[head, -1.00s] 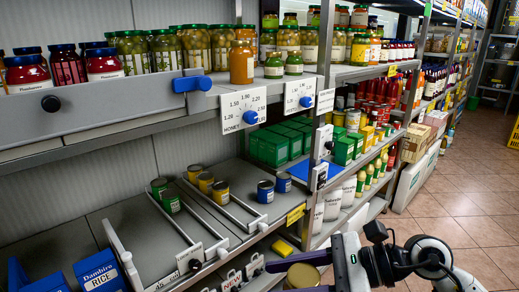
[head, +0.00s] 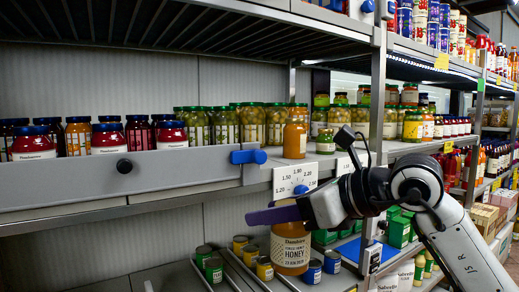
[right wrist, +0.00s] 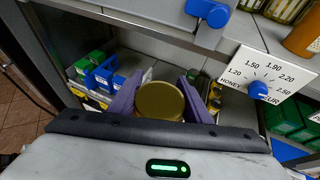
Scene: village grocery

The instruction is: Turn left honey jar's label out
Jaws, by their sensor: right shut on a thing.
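A honey jar (head: 291,250) with amber contents and a cream label reading HONEY hangs upright in my right gripper (head: 290,214). Its label faces the head camera. The purple fingers are closed around its top, hiding the lid in the head view. In the right wrist view its gold lid (right wrist: 160,101) sits between the two fingers. The jar is in front of the lower shelf, below the honey price sign (head: 296,180). An orange jar (head: 295,135) stands on the upper shelf, with only a sliver of label at its right side. My left gripper is out of view.
A grey rail (head: 80,182) with a blue clamp (head: 248,156) fronts the upper shelf, ending left of the orange jar. Green-lidded jars stand close behind and right. A shelf post (head: 377,100) rises on the right. Small cans (head: 264,268) stand below.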

